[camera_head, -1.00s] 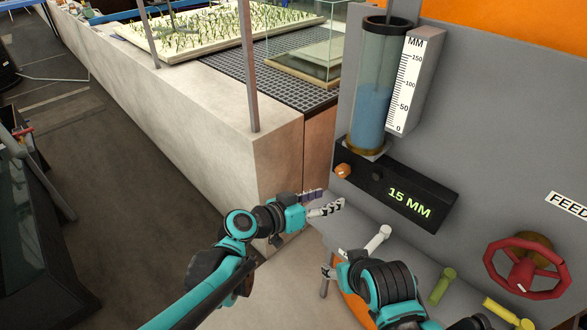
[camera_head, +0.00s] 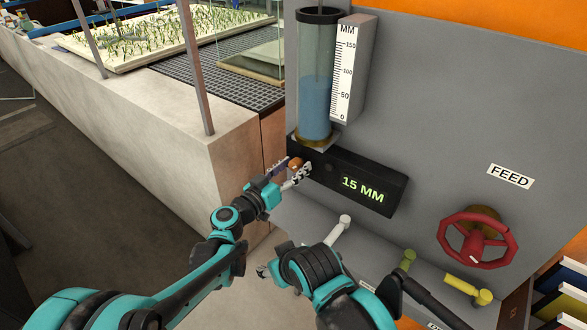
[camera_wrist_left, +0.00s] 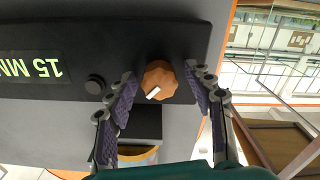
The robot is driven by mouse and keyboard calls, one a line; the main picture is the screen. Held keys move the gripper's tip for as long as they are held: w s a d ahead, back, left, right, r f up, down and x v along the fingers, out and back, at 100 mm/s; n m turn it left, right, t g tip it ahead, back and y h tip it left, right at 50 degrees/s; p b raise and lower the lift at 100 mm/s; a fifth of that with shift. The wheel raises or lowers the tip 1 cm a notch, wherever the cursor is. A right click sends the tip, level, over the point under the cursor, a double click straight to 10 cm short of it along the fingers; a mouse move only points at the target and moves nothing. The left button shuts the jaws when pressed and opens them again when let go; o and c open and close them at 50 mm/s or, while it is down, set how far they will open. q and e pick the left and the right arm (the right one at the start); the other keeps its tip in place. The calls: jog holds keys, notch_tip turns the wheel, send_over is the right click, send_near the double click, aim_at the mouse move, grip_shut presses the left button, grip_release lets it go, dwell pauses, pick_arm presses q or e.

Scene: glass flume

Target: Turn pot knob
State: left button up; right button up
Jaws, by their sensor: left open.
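The orange pot knob (camera_head: 296,163) sits at the left end of the black display box (camera_head: 385,203), which reads 15 MM. In the left wrist view the knob (camera_wrist_left: 159,82) has a faceted rim and a white pointer mark. My left gripper (camera_head: 290,174) is open at the knob. In the left wrist view the fingertips of my left gripper (camera_wrist_left: 160,79) stand on either side of the knob, with small gaps. My right gripper (camera_head: 264,271) is low in the head view, mostly hidden behind its own arm.
A small black button (camera_wrist_left: 95,84) is beside the knob. A glass cylinder of blue water (camera_head: 315,105) with a scale (camera_head: 348,75) stands above the box. A red FEED wheel (camera_head: 478,238) and several pipe handles are to the right. A concrete wall (camera_head: 190,140) is on the left.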

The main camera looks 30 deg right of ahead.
pick_arm(q)
jog(key=shift+d, duration=0.2)
jog(key=c, duration=1.2)
jog(key=shift+o, duration=0.2)
jog(key=shift+n, duration=0.3)
jog(key=n, duration=0.4)
jog(key=shift+n, duration=0.3)
jog(key=n, duration=1)
jog(key=shift+n, duration=0.4)
jog(key=shift+n+b, duration=0.3)
jog(key=shift+n, duration=2)
